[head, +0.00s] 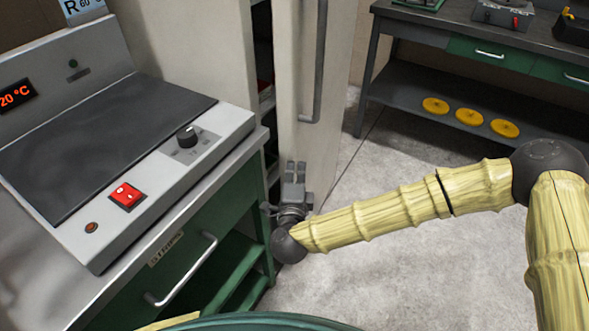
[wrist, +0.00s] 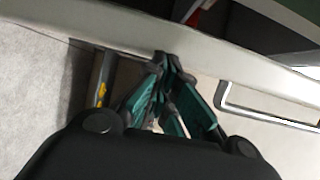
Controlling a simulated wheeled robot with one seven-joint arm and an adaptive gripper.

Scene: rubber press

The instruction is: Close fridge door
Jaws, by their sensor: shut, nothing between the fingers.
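The fridge (head: 205,50) is a pale cabinet behind the grey heating unit in the head view. Its pale door (head: 335,125) stands ajar, with a dark gap showing shelves and something red inside. A long grey vertical handle (head: 319,70) is on the door's outer face. My gripper (head: 295,166) is shut and empty, low in front of the door's free edge and below the handle. In the wrist view my gripper's fingertips (wrist: 163,58) come together at the pale door edge (wrist: 130,33); whether they touch it I cannot tell.
A grey heating unit (head: 100,140) with a red switch sits on a green drawer cabinet (head: 190,255) close left of my gripper. A dark workbench (head: 420,95) with yellow discs stands at the back right. The floor (head: 400,260) right of the door is clear.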

